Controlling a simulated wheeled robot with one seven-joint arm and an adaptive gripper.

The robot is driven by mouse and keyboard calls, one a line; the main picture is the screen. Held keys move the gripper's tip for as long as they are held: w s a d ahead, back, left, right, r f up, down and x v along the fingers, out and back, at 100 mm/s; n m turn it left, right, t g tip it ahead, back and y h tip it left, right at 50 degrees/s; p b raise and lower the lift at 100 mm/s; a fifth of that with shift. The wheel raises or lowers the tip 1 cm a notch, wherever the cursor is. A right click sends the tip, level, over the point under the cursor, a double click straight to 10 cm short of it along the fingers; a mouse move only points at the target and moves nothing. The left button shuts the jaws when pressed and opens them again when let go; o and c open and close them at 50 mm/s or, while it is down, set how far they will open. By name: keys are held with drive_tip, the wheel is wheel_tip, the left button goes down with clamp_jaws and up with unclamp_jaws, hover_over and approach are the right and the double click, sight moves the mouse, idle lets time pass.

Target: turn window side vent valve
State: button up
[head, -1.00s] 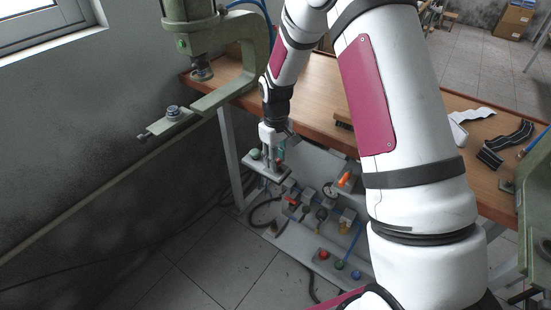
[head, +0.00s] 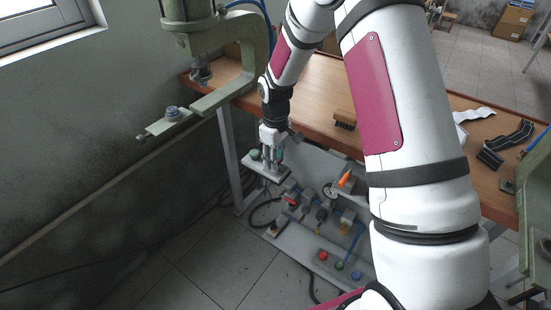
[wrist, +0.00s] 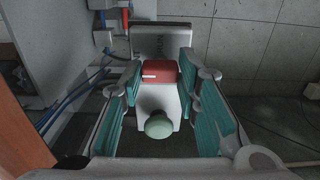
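A grey control box (head: 277,177) sits at the left, window-side end of the bench under the wooden table. It has a green round knob (wrist: 158,125) and a red block-shaped knob (wrist: 160,71) with a white line, likely the vent valve. My gripper (head: 273,160) points down over this box. In the wrist view its teal fingers stand apart, one on each side of the red knob, with a narrow gap visible at each side. The fingers hide most of the red knob in the head view. The green knob (head: 255,154) shows left of the fingers.
Right of the box are red-handled fittings (head: 291,201), a round gauge (head: 329,192) and an orange lever (head: 345,179). Several coloured buttons (head: 339,265) are in front. A green press frame (head: 215,95) stands at left. The table edge (head: 320,140) is close behind my wrist.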

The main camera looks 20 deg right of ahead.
drive_tip(key=shift+o, duration=1.4)
drive_tip(key=shift+r, duration=0.1)
wheel_tip(320, 180, up, 12)
drive_tip(key=s+r+m+t+p, duration=0.1)
drive_tip(key=s+r+m+t, duration=0.3)
drive_tip(key=s+r, duration=1.7)
drive_tip(key=s+f+m, duration=0.3)
drive_tip(key=s, duration=0.8)
drive_tip(key=shift+s+a, duration=0.15)
drive_tip(key=shift+s, duration=0.1)
